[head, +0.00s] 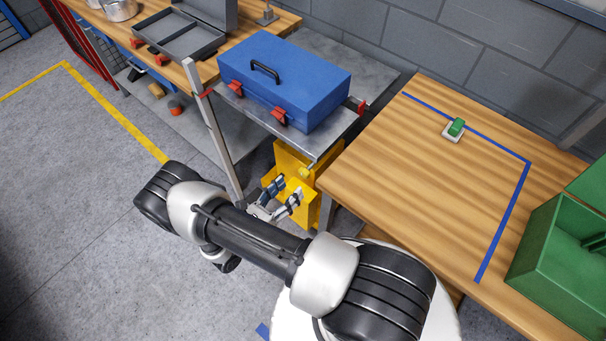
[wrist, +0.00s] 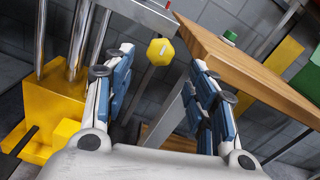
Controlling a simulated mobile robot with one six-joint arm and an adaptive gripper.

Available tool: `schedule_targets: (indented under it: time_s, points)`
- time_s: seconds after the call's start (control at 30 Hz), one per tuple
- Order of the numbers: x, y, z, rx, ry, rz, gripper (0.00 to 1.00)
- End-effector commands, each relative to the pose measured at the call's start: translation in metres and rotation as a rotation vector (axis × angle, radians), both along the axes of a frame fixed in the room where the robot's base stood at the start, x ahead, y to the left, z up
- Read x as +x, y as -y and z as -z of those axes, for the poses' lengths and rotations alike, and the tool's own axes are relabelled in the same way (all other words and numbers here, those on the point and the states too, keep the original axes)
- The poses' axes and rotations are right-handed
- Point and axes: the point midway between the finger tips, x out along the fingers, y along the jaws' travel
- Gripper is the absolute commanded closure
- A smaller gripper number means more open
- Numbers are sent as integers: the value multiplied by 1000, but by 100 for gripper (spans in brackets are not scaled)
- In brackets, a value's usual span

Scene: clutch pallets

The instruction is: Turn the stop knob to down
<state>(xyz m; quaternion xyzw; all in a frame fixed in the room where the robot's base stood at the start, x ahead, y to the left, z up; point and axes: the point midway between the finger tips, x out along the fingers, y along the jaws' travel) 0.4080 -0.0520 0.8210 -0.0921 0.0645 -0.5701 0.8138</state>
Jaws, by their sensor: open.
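A yellow faceted knob (wrist: 160,52) shows in the wrist view, beyond and between the fingertips of my gripper (wrist: 161,72). It appears as a small yellow shape in the head view (head: 305,171), beside the yellow upright part (head: 288,156) under the metal table. I take it for the stop knob; its turn position cannot be read. My gripper (head: 284,191) is open and empty, its fingers spread toward the yellow part. The knob is apart from the fingers in the wrist view. No label shows.
A blue toolbox (head: 283,82) stands on the metal table (head: 332,128) above. A wooden table (head: 400,165) at right holds a small green block on a pale base (head: 456,129) and a green box (head: 560,255). The wooden table's edge lies close to the right of my gripper.

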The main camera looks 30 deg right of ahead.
Motion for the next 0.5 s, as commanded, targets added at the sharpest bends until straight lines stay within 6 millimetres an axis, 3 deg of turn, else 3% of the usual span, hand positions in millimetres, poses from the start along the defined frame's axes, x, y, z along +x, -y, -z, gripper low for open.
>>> schedule_targets:
  time_s: [0.2,0.5]
  points:
    - [15,44,0,0,0,6,48]
    - [25,71,0,0,1,2,48]
